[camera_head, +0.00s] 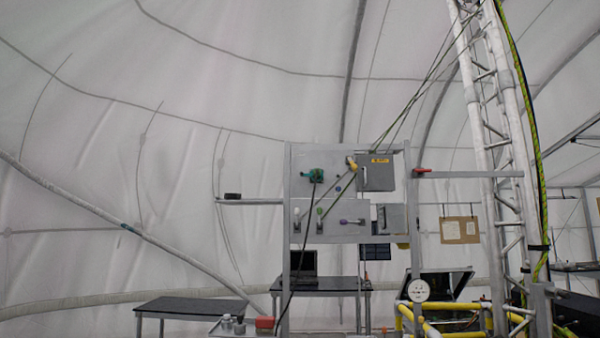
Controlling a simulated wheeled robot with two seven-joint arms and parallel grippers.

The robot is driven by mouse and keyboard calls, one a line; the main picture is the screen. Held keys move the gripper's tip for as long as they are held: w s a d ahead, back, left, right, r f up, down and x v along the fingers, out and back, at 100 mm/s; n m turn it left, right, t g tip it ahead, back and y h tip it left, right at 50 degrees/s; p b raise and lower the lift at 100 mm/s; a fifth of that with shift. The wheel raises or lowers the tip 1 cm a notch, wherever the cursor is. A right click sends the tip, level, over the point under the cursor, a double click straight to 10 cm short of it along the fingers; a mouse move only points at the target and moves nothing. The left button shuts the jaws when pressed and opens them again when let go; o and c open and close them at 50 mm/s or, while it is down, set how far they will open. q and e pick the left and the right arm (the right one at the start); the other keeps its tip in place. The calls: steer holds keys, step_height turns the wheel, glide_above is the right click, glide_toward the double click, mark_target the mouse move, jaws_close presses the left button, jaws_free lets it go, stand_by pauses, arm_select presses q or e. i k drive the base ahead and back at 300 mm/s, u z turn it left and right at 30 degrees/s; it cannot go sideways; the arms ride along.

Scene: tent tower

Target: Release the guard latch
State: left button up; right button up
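A grey panel (333,160) stands on a frame at mid-distance. A green fitting (314,175) with a dark cable sits at its upper left, and a grey box (377,174) with a yellow label is at its upper right. A lower strip (335,226) carries several small levers with white, green and purple parts. A red handle-like piece (421,171) sits on a horizontal bar right of the panel. I cannot tell which part is the guard latch, or whether it is fastened. Neither of my grippers is in view.
A lattice mast (493,130) with a yellow-green rope rises at right. Yellow railing (407,316) and a round gauge (419,290) stand at lower right. A dark table (190,306) is at lower left. A small tray (232,329) holds containers and a red block (265,322).

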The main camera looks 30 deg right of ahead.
mark_target(354, 166)
steer(key=u, duration=0.4)
steer(key=i, duration=0.9)
steer(key=z, duration=0.6)
steer(key=i, duration=0.75)
steer(key=z, duration=0.8)
